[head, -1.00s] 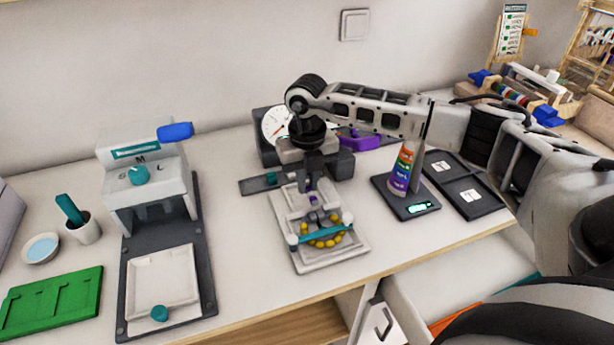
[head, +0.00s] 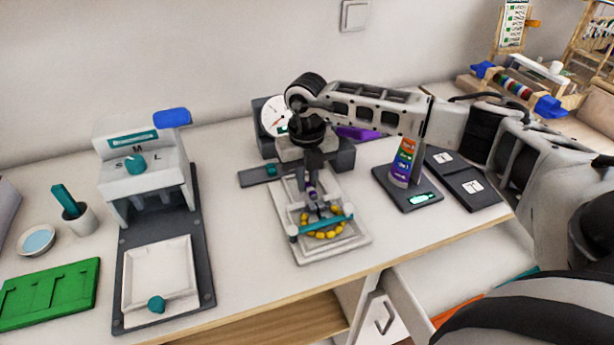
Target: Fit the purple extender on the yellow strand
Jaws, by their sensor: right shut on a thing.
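The yellow strand (head: 324,235) lies as a curved row of yellow beads on a white board (head: 347,252) near the front middle of the table. A teal bar (head: 327,224) crosses over the board above the strand. My right gripper (head: 312,195) points down over the back part of the board. It is shut on a small purple piece (head: 312,193), which looks like the purple extender and is partly hidden by the fingers. The piece is behind the teal bar, apart from the yellow beads as far as I can see. My left gripper is not in view.
A dial gauge (head: 274,116) stands behind my right gripper. A striped cone (head: 404,160) on a dark scale (head: 409,198) stands to the right. A press with a white tray (head: 190,255) and a green board (head: 48,293) are at the left.

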